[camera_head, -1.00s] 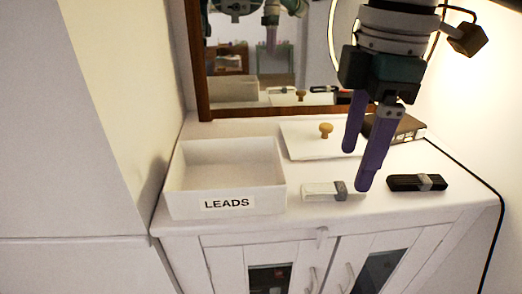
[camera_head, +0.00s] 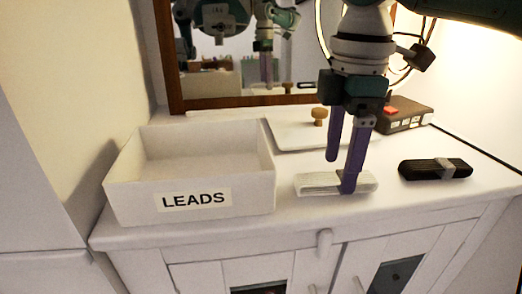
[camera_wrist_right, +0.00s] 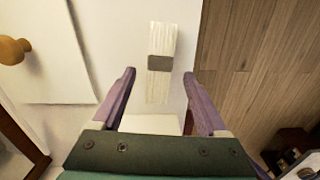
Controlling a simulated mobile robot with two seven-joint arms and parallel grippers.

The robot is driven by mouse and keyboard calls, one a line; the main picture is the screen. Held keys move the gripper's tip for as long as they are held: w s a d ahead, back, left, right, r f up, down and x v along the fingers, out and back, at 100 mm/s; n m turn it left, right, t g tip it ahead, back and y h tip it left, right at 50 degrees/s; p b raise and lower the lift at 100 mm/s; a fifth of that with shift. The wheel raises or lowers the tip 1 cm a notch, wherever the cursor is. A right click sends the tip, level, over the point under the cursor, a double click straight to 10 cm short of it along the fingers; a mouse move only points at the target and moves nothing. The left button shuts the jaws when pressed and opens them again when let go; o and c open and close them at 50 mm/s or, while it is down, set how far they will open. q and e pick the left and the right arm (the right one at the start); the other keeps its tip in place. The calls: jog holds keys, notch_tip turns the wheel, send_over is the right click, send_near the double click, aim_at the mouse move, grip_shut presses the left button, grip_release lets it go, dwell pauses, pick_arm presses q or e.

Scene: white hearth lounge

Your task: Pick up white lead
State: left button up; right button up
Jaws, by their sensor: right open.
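The white lead (camera_head: 312,184) is a flat white bundle with a grey band, lying on the white cabinet top near its front edge. My right gripper (camera_head: 342,174) is open above it, fingers pointing down; the nearer finger covers part of the lead and its grey band in the head view. In the right wrist view, the white lead (camera_wrist_right: 161,37) runs up the picture between the open fingertips of the right gripper (camera_wrist_right: 159,73). I cannot tell whether the fingers touch it. My left gripper is not in view.
A white open box labelled LEADS (camera_head: 245,196) stands left of the white lead and looks empty. A black lead (camera_head: 420,169) lies to the right. Behind are a white panel with a wooden knob (camera_head: 319,116), a dark box (camera_head: 405,114) and a framed mirror (camera_head: 240,101).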

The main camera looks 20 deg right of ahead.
jog(key=shift+f, duration=0.9)
jog(key=shift+c, duration=0.3)
grip_shut()
